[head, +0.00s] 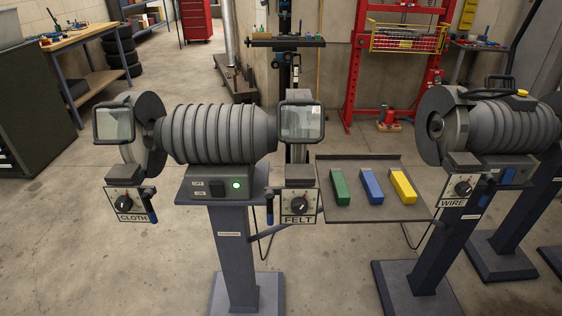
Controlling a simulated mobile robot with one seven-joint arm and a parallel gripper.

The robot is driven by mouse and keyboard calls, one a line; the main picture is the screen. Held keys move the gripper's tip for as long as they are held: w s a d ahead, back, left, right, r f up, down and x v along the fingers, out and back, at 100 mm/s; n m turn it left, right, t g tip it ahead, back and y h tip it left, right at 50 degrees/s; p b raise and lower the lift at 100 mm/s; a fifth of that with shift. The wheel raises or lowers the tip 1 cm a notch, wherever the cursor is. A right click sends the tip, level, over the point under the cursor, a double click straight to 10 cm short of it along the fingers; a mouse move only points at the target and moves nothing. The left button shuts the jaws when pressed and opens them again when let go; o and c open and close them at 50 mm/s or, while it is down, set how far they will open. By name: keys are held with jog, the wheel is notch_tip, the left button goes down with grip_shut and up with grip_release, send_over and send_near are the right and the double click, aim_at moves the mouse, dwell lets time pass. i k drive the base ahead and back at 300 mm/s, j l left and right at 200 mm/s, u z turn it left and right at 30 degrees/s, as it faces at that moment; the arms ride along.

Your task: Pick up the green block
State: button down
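A green block (340,188) lies on a dark flat tray (358,163) between two bench grinders. It is the leftmost of three blocks, lying lengthwise from front to back. A blue block (372,187) lies just right of it, with a gap between them. A yellow block (403,186) lies further right. My gripper does not show in the head view.
The left grinder (215,133), on a pedestal, has a FELT control box (298,205) close to the tray's left edge. The right grinder (510,128) and its WIRE box (459,190) stand close to the tray's right side. Open concrete floor (335,275) lies in front.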

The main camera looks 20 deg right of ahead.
aim_at(342, 197)
jog(key=i+l+u, duration=0.25)
jog(key=l, duration=1.4)
jog(key=l+u, duration=0.25)
jog(key=l, duration=1.4)
